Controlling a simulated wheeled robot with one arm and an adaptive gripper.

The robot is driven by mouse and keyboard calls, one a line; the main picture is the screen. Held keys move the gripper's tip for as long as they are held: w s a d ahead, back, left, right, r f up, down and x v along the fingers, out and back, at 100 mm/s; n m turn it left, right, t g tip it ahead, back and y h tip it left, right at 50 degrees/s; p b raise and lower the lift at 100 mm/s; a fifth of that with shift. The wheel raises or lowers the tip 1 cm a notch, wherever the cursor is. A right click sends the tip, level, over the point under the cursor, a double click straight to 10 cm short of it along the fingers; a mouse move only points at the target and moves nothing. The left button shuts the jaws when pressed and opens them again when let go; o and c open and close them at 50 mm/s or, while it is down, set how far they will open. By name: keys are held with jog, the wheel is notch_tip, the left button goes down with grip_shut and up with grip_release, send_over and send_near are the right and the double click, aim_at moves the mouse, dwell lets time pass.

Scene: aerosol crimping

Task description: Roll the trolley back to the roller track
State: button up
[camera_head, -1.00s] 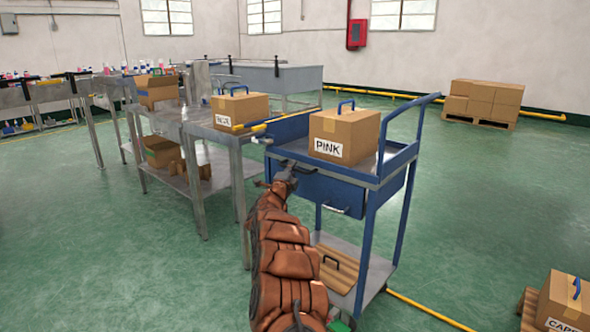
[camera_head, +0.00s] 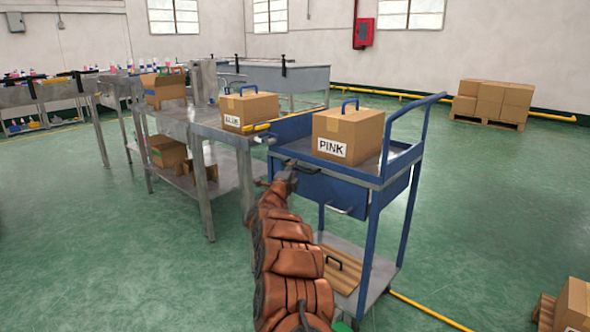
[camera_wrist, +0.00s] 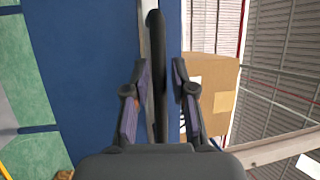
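The blue trolley (camera_head: 379,176) stands right of the steel table, close to its end, with a cardboard box labelled PINK (camera_head: 347,134) on its top. My gripper (camera_head: 287,176) is at the trolley's near left side, by its drawer. In the wrist view, my gripper (camera_wrist: 158,68) has a finger on each side of a black handle (camera_wrist: 157,75); narrow gaps show between fingers and handle, so it is around the handle rather than clamped. My arm hides part of the trolley's lower left. I cannot pick out the roller track with certainty.
The steel table (camera_head: 219,131) carries a handled box (camera_head: 248,110) and an open box (camera_head: 164,91). A box (camera_head: 577,303) is at the lower right edge. Stacked boxes (camera_head: 493,99) stand at the back right. Green floor is clear left of my arm and right of the trolley.

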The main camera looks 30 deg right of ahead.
jog(key=shift+o, duration=0.7)
jog(key=shift+s+d, duration=0.1)
jog(key=shift+d, duration=0.05)
jog(key=v, duration=1.2)
dwell(0.4)
